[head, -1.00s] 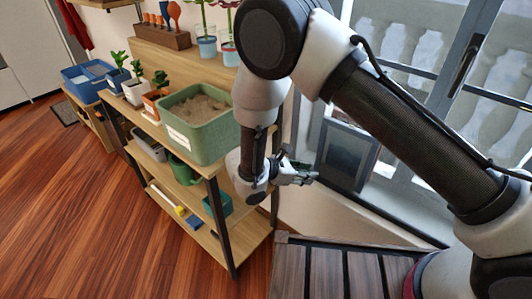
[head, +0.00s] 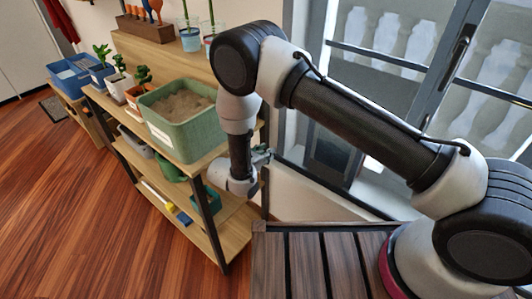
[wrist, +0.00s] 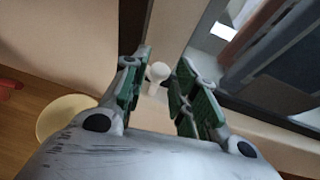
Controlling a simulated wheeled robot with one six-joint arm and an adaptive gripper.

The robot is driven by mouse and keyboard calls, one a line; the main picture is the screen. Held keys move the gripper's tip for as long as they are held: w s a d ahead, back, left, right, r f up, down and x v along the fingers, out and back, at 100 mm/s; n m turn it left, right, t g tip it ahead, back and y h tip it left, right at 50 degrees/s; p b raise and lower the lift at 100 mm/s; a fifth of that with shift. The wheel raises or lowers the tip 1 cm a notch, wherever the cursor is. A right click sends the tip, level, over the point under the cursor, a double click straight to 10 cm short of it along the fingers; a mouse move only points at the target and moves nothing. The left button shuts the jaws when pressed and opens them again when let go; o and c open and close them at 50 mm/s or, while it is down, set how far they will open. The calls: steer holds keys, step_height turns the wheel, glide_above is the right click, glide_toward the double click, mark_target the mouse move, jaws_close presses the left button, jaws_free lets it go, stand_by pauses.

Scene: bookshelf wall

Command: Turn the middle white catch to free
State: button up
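A small white knob-like catch (wrist: 158,73) shows in the wrist view on a pale upright surface. I cannot tell from this view alone whether it is the middle one. No other white catch is clear in either view. My gripper (wrist: 160,88) is open, with one green-padded finger on each side of the catch in the picture. Gaps show between the catch and both fingers, and I cannot tell how far it lies beyond the tips. In the head view my gripper (head: 262,155) is beside the right end of the wooden shelf, partly hidden by my wrist.
The shelf (head: 235,233) holds a green sand-filled bin (head: 180,135), with potted plants left of it. Glazed doors (head: 400,60) stand to the right. The wrist view shows a pale yellow round dish (wrist: 62,117) at left and a dark frame edge (wrist: 195,45) close right.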

steer(key=shift+w+d+f, duration=0.2)
steer(key=shift+w+d, duration=0.1)
steer(key=shift+w, duration=0.1)
jaws_close()
steer(key=shift+d+n+y, duration=0.1)
steer(key=shift+n+y, duration=0.2)
steer(key=shift+s+d+n+t+y, duration=0.1)
steer(key=shift+d+n+t+y, duration=0.2)
steer(key=shift+n+y, duration=0.95)
steer(key=shift+w+d+n+t+y, duration=0.15)
steer(key=shift+n+t+y, duration=0.2)
steer(key=shift+n+y, duration=0.9)
steer(key=shift+s+d+n+t+y, duration=0.15)
steer(key=shift+d+n+t+y, duration=0.15)
steer(key=shift+n+y, duration=0.95)
steer(key=shift+a+y, duration=0.1)
steer(key=shift+y, duration=0.35)
